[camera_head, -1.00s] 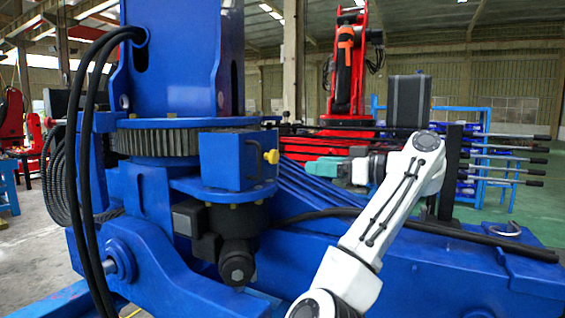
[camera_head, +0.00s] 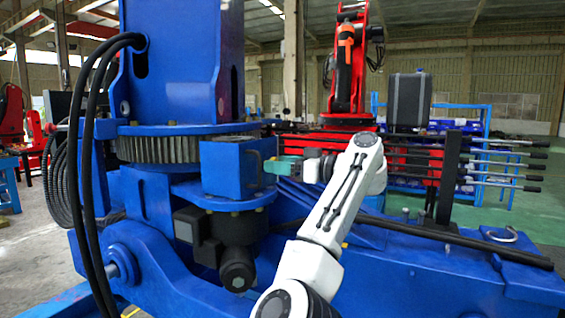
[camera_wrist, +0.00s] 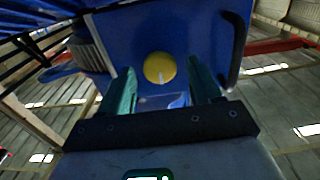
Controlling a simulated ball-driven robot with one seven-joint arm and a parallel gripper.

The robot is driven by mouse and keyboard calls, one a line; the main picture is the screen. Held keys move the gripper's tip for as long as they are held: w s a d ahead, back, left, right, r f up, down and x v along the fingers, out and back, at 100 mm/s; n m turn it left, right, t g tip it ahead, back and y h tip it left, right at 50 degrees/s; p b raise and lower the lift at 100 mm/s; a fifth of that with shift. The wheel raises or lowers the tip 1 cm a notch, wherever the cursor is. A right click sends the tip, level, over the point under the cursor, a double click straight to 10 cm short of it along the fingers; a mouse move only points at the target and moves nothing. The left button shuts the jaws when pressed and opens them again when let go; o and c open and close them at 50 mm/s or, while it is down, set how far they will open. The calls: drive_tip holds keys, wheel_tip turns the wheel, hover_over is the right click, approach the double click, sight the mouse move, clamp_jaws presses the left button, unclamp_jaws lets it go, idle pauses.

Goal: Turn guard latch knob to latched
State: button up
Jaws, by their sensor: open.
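The guard latch knob (camera_wrist: 160,68) is a round yellow knob with a small pale mark near its lower edge. It sits on a blue guard box, seen in the head view (camera_head: 231,168). In the wrist view the knob lies just beyond and between the two green fingers of my gripper (camera_wrist: 162,82), which are apart with nothing visibly held. In the head view my gripper (camera_head: 270,166) is at the right side of the box and hides the knob. I cannot tell whether the fingers touch the knob.
A dark bar handle (camera_wrist: 237,50) stands out from the box close to the right finger. A toothed ring (camera_head: 160,150) is left of the box, and a black motor (camera_head: 205,235) hangs below it. Black cables (camera_head: 85,150) run down at the left.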

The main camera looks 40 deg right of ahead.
drive_tip(key=shift+c, duration=0.4)
drive_tip(key=c, duration=0.9)
drive_tip(key=shift+c, duration=0.2)
drive_tip(key=shift+m+b, duration=0.3)
drive_tip(key=shift+m, duration=0.1)
drive_tip(key=shift+d+f+m+p, duration=0.1)
drive_tip(key=shift+m+p, duration=1.2)
drive_tip(key=shift+m, duration=2.95)
drive_tip(key=shift+d+m+p, duration=0.1)
drive_tip(key=shift+m+p, duration=1.2)
drive_tip(key=shift+m, duration=2.95)
drive_tip(key=shift+f, duration=0.1)
